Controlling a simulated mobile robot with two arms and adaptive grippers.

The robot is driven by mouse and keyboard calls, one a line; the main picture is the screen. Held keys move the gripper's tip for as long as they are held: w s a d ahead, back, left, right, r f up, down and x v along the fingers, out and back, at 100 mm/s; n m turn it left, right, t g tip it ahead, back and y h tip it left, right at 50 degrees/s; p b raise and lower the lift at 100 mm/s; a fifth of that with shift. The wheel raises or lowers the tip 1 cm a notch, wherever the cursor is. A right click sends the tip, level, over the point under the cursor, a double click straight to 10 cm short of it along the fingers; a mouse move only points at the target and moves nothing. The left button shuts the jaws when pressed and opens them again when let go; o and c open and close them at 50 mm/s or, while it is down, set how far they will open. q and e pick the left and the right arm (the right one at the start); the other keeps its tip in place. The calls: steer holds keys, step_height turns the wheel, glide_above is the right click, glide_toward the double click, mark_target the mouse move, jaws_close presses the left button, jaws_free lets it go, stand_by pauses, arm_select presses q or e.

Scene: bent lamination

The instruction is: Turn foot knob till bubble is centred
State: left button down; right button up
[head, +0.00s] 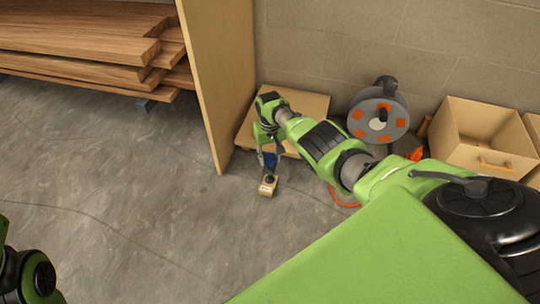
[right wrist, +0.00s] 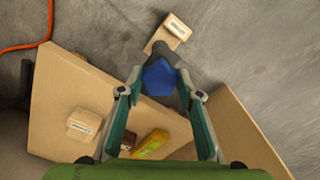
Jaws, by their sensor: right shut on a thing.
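A blue faceted knob (right wrist: 160,77) sits on a dark stem (right wrist: 172,52) above a small wooden block (right wrist: 168,33) with a white label. My right gripper (right wrist: 160,82) is shut on the knob, one finger on each side. In the head view the blue knob (head: 269,161) shows below my right gripper (head: 266,150), with the block (head: 267,186) on the floor. A yellow object (right wrist: 150,144), perhaps a level, lies on the wooden board (right wrist: 95,85); no bubble can be made out. My left gripper is out of view.
Another labelled block (right wrist: 84,124) lies on the board. A tall wooden panel (head: 222,70) stands left of my right arm. A cable reel (head: 379,115) and open wooden box (head: 482,135) stand by the wall. Planks (head: 80,45) lie far left; the front floor is clear.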

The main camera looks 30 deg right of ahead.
mark_target(270, 159)
steer(key=shift+s+f+m, duration=0.1)
steer(key=shift+f+m, duration=0.1)
steer(key=shift+m, duration=0.1)
steer(key=o, duration=0.7)
steer(key=shift+a, duration=0.1)
steer(key=o, duration=0.4)
steer(key=shift+f, duration=0.1)
steer(key=shift+r, duration=0.25)
steer(key=shift+r, duration=0.5)
step_height(270, 159, up, 11)
steer(key=shift+f, duration=0.15)
